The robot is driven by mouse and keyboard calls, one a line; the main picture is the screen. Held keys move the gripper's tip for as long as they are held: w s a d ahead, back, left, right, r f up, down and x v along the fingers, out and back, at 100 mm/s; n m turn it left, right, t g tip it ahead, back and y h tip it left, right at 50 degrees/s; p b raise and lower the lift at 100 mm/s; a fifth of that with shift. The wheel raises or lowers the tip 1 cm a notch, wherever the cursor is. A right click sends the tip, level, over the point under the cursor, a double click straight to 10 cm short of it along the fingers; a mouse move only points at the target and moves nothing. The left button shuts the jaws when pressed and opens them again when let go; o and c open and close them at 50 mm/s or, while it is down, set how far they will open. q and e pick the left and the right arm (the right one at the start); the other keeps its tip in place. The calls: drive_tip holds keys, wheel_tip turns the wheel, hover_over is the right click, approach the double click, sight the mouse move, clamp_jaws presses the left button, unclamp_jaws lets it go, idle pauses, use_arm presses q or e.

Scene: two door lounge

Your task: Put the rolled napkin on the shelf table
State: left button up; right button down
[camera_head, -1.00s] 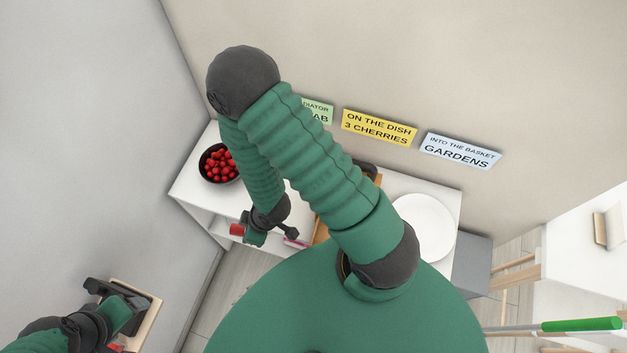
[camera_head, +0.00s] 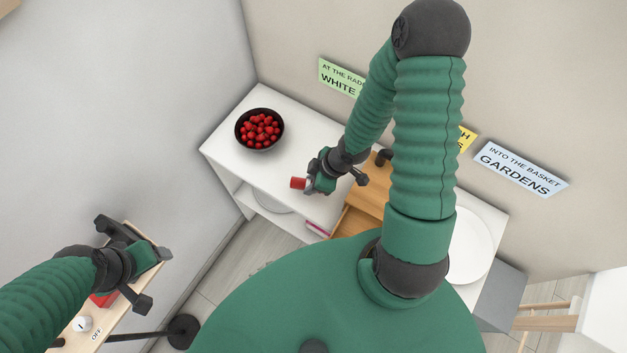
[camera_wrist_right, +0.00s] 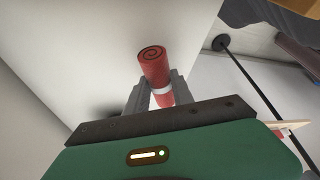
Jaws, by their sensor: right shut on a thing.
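The rolled napkin (camera_head: 298,183) is a small red roll, held in my right gripper (camera_head: 314,180) over the front part of the white table. In the right wrist view, the napkin (camera_wrist_right: 152,67) shows its spiral end and a white band, between the two grey fingers of my right gripper (camera_wrist_right: 155,97). The white shelf table (camera_head: 225,147) has a top and a lower shelf (camera_head: 243,196); a pale round plate shows partly on the lower level. My left gripper (camera_head: 150,275) is at the lower left over a wooden-topped ledge; its finger opening is unclear.
A dark bowl of cherries (camera_head: 260,129) stands on the table's left part. A wooden box (camera_head: 368,205) and a white dish (camera_head: 470,250) are to the right, partly behind my arm. The wooden ledge (camera_head: 75,340) at left carries a white knob (camera_head: 82,323).

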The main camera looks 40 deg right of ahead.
drive_tip(key=shift+w+d+r+p, duration=0.2)
drive_tip(key=shift+w+d+p, duration=0.25)
drive_tip(key=shift+w+d, duration=0.55)
drive_tip(key=x, duration=0.2)
drive_tip(key=b+x, duration=0.1)
drive_tip(key=shift+s+f, duration=0.2)
drive_tip(key=shift+f, duration=0.2)
drive_tip(key=c, duration=1.5)
unclamp_jaws()
drive_tip(key=shift+d, duration=0.1)
drive_tip(key=shift+c, duration=0.2)
drive_tip(key=o, duration=0.4)
drive_tip(key=shift+d+f, duration=0.1)
drive_tip(key=shift+d, duration=0.2)
use_arm(q)
drive_tip(key=shift+w+r, duration=0.1)
drive_tip(key=shift+r, duration=0.55)
use_arm(e)
drive_tip(key=shift+o, duration=0.2)
drive_tip(key=shift+d, duration=0.1)
